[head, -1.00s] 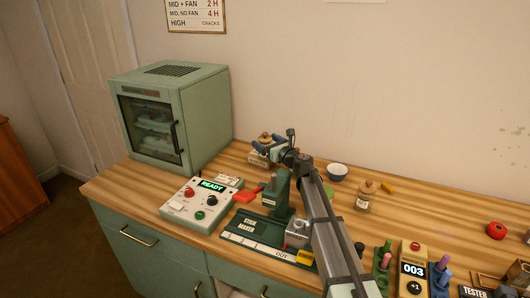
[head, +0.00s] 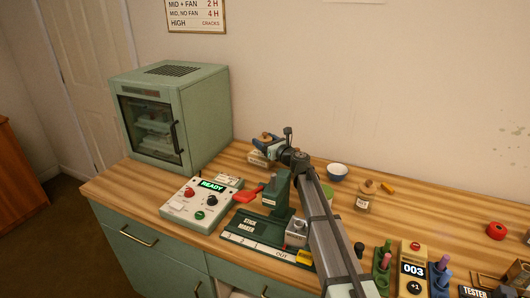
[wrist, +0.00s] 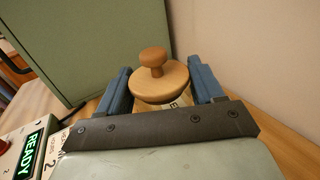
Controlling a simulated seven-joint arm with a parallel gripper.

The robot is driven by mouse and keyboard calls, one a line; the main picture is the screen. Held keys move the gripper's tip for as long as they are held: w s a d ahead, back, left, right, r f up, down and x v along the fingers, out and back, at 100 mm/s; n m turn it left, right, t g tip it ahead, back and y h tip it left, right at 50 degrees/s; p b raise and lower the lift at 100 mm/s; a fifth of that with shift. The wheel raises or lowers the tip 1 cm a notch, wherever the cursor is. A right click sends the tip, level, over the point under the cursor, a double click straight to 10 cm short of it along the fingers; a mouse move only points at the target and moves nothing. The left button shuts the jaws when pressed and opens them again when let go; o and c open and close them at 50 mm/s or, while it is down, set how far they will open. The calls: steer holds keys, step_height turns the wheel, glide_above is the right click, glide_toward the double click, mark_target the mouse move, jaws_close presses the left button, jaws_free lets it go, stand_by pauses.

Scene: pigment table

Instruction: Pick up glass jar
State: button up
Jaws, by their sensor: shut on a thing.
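A glass jar with a round wooden lid and knob stands at the back of the table; in the wrist view its lid (wrist: 158,80) sits between the blue fingers. My gripper (wrist: 160,85) is shut on this jar. In the head view my gripper (head: 264,143) is at the jar (head: 258,158), whose upper part is partly hidden by the fingers. Whether the jar's base touches the table is hard to tell. A second glass jar with a wooden lid (head: 363,202) stands apart to the right.
A green oven-like cabinet (head: 205,110) stands close on the left. A control box (head: 187,219) and the stick maker (head: 251,226) are in front. The wall is close behind.

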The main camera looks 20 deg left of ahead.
steer(key=shift+c, duration=0.7)
steer(key=r, duration=0.9)
steer(key=shift+w+a+r, duration=0.2)
steer(key=shift+a+r, duration=0.05)
steer(key=shift+r, duration=0.05)
steer(key=shift+w+a+f, duration=0.4)
steer(key=shift+w+f, duration=0.05)
steer(key=shift+f, duration=1.1)
steer(key=shift+w+a+f, duration=0.4)
steer(key=shift+a+f, duration=0.05)
steer(key=shift+f, duration=1.1)
steer(key=shift+w+a+f, duration=0.4)
steer(key=shift+w+f, duration=0.05)
steer(key=shift+f, duration=1.1)
steer(key=shift+f, duration=0.1)
steer(key=o, duration=1.3)
